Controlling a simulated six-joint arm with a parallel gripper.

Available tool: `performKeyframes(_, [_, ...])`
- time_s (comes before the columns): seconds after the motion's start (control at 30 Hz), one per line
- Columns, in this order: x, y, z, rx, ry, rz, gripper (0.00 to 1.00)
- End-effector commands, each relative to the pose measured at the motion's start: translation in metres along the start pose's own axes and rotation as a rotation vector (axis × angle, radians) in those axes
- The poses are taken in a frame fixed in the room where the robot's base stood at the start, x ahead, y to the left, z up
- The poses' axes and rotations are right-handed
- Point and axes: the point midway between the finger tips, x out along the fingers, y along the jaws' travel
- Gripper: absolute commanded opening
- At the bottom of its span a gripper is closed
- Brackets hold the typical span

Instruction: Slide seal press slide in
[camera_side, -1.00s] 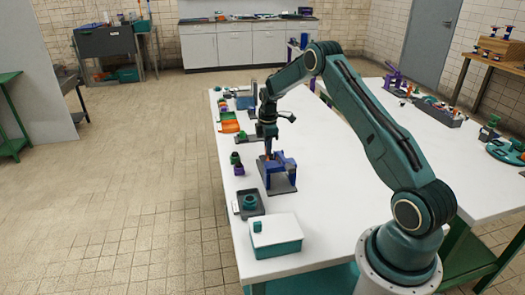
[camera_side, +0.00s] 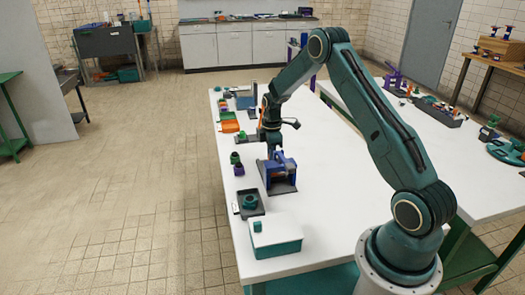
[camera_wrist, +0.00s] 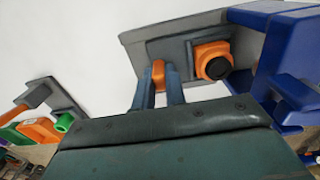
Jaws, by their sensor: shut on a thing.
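The seal press (camera_side: 283,168) stands on the white table in the side view, with a blue-purple frame over a dark grey base. Its blue frame fills the right of the wrist view (camera_wrist: 283,65). Left of the frame there lies a grey slide plate (camera_wrist: 185,47) carrying an orange block with a round black top (camera_wrist: 213,62). My gripper (camera_wrist: 160,88) has its two fingers shut on a small orange knob (camera_wrist: 159,72) at the plate's near edge. In the side view my gripper (camera_side: 273,152) is low at the press's far left side; its fingertips are hidden there.
A dark tray with a green ring (camera_side: 249,203) and a white-lidded teal box (camera_side: 275,236) stand nearer. Small green and purple parts (camera_side: 237,163) stand left of the press. Orange and green trays (camera_side: 229,122) lie farther back. The table right of the press is clear.

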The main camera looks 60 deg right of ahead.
Motion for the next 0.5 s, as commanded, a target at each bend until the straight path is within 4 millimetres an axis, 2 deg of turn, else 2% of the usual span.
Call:
performKeyframes(0.1, [0.0000, 0.0000, 0.0003, 0.000, -0.001, -0.001, 0.00])
performKeyframes(0.13, [0.0000, 0.0000, 0.0003, 0.000, -0.001, -0.001, 0.17])
performKeyframes(0.23, [0.0000, 0.0002, 0.0004, 0.000, 0.000, -0.001, 0.35])
performKeyframes(0.5, [-0.0002, 0.0004, 0.0003, 0.000, 0.000, 0.000, 0.35])
